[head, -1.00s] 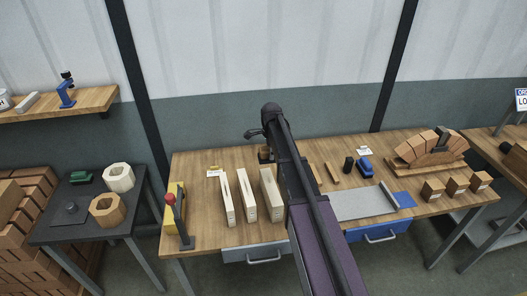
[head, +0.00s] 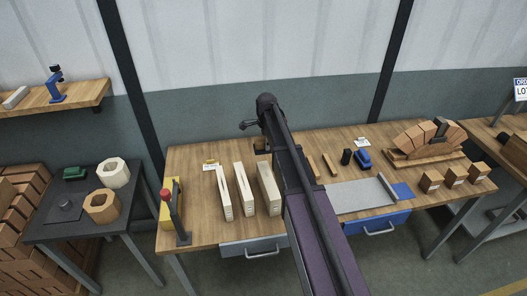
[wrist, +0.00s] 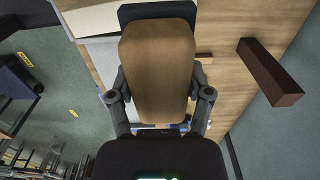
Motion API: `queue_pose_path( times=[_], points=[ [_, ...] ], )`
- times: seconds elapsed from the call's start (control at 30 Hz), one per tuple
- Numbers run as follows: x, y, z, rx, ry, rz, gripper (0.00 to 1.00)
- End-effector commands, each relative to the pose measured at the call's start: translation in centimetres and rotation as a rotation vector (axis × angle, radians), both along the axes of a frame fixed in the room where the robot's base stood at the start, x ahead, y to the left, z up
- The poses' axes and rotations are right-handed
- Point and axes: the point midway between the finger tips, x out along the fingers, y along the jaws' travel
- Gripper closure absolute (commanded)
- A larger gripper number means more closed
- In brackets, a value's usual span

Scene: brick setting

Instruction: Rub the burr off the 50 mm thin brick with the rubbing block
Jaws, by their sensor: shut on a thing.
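My gripper (wrist: 160,84) is shut on a rounded wooden block (wrist: 158,70) with a dark slab at its far end, which looks like the rubbing block. In the head view the held block (head: 261,146) shows small and partly covered by my arm, above the back of the bench. Two slim orange-brown bricks (head: 330,164) lie on the bench just right of my arm. In the wrist view a dark red-brown bar (wrist: 268,72) lies to the right, apart from the held block. I cannot tell which is the 50 mm brick, and no burr can be made out.
Three cream slotted pieces (head: 244,190) stand left of my arm, beside a red-knobbed yellow device (head: 170,205). On the right are a grey slab (head: 355,197), a black block (head: 347,157), a blue tool (head: 363,158), small brick blocks (head: 431,181) and a brick arch (head: 425,140). Bare wood lies between them.

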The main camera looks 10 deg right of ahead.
Motion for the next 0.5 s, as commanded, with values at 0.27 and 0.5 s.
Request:
queue_pose_path(
  times=[0.27,0.5],
  points=[
    [0.6,0.3,-3.4,0.000,0.000,-0.003,0.79],
    [0.8,0.5,-4.4,0.000,0.000,-0.004,0.79]
  ],
)
